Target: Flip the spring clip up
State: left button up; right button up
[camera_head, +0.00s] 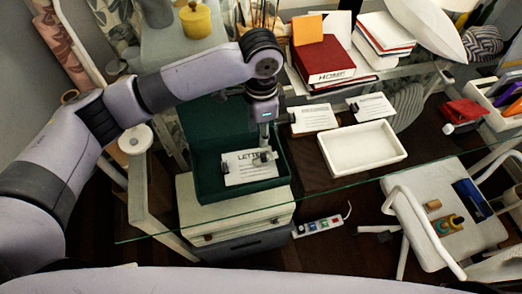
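My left gripper (264,155) points down over an open dark green box (208,190). Its fingers are at the right part of a white card marked "LETTER" (243,174) lying in the box; I cannot tell if they touch it. The fingers are too small to tell open from shut. A small dark shape at the card's left edge may be a spring clip (225,168); whether it is up or down is unclear. Two other paper stacks (316,119) (373,106) have small dark clips at their left edges. My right gripper is not in view.
A white tray (362,147) lies right of the box. The green box stands above a cream case (240,217). A glass edge (340,186) crosses in front.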

aim_at(261, 155)
pick_arm(q)
notch_tip(261, 155, down, 11)
jog(key=shift+r+p, duration=0.15)
jog(key=shift+p, duration=0.25)
jog(key=shift+c, duration=0.5)
grip_shut()
